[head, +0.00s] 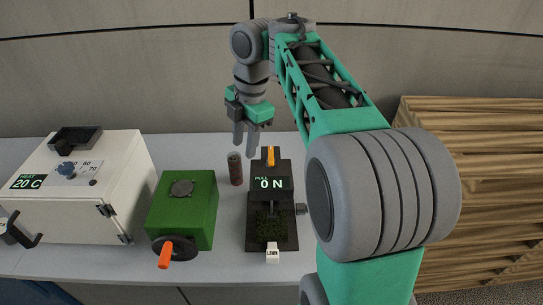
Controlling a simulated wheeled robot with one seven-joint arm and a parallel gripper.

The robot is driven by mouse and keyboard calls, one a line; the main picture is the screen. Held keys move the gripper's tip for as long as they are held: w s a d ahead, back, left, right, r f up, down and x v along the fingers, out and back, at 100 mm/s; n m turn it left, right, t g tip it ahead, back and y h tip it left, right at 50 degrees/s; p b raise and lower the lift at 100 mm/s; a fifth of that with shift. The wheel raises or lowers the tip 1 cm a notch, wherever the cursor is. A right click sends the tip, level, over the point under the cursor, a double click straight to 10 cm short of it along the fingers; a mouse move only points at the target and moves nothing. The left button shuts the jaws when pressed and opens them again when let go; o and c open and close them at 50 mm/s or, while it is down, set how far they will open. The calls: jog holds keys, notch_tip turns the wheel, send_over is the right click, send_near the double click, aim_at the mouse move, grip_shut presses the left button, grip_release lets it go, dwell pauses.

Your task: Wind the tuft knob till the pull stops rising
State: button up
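The black pull tester (285,240) stands on the bench right of centre. Its display (271,184) reads PULL 0 N. A small grey knob (301,209) sticks out of its right side, and an orange part (270,156) stands at its top; I cannot tell for sure which is the tuft knob. A dark green turf piece (270,226) lies on its base, with a white LAWN tag (272,252) at the front. My gripper (245,143) points down behind and left of the tester, its fingers apart and empty, touching nothing.
A green box (184,213) with an orange-handled crank (166,254) stands left of the tester. A white heater (82,180) reading 20 C is further left. A brown cylinder (235,168) stands between box and tester. Stacked boards (480,180) fill the right.

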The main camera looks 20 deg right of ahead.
aim_at(271, 153)
jog(key=w+d+n, duration=0.1)
jog(key=d+n, duration=0.1)
jog(key=n, duration=0.1)
jog(key=w+d+f+n+h, duration=0.1)
jog(key=d+n, duration=0.2)
jog(key=w+d+f+n+g, duration=0.1)
jog(key=w+d+n, duration=0.1)
jog(key=d+n, duration=0.1)
jog(key=shift+d+b, duration=0.15)
jog(key=shift+b, duration=0.25)
jog(key=shift+d+f+n+b, duration=0.25)
jog(key=shift+f+n+b, duration=0.1)
jog(key=shift+n, duration=0.15)
notch_tip(271, 153, down, 7)
jog(key=b, duration=0.6)
jog(key=shift+a, duration=0.1)
grip_shut()
